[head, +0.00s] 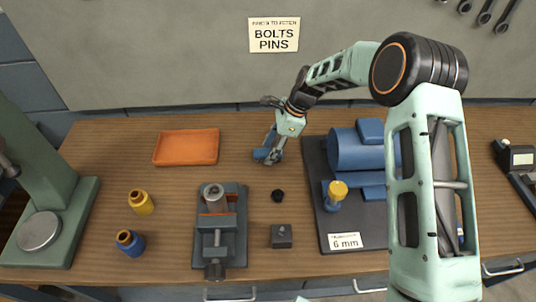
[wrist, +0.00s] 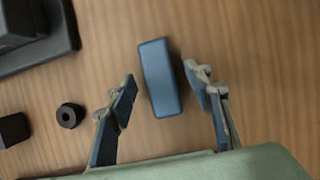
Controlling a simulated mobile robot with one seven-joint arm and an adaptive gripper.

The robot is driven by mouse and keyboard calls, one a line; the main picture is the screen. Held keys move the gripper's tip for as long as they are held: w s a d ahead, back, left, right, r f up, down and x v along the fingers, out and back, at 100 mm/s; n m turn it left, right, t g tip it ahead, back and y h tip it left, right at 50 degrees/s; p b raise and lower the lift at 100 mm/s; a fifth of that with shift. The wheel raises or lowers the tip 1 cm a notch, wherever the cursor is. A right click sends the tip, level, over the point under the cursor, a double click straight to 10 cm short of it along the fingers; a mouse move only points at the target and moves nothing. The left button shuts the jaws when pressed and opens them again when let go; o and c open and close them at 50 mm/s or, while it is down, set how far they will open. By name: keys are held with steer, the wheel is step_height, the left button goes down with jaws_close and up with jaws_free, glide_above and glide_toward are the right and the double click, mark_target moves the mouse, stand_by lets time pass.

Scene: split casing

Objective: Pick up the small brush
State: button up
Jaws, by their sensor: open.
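A small blue oblong block (wrist: 160,78) lies on the wooden bench; it is the likeliest match for the small brush, but no bristles show. My gripper (wrist: 160,76) is open above it, one finger on each side, with a gap of bare wood between the block and each finger. In the head view, my gripper (head: 273,151) points down at the back middle of the bench, and the blue block (head: 261,154) shows partly behind the fingers. Nothing is held.
An orange tray (head: 187,147) lies to the left. A dark board (head: 314,165) with a blue motor (head: 352,150) lies to the right. In front are a black ring (head: 277,196), a dark block (head: 281,236) and a vise (head: 216,230). Bare wood surrounds the blue block.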

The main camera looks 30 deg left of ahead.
mark_target(264, 152)
steer(key=shift+f, duration=0.2)
stand_by(0.3)
steer(key=c, duration=1.2)
steer(key=shift+r, duration=0.15)
steer(key=shift+c, duration=0.2)
steer(key=shift+r, duration=0.5)
step_height(264, 152, up, 3)
steer(key=shift+s+d+f, duration=0.1)
steer(key=shift+d, duration=0.05)
steer(key=s+d+r+b, duration=0.3)
steer(key=s+d+r, duration=0.6)
steer(key=d, duration=0.1)
steer(key=shift+s+r, duration=0.25)
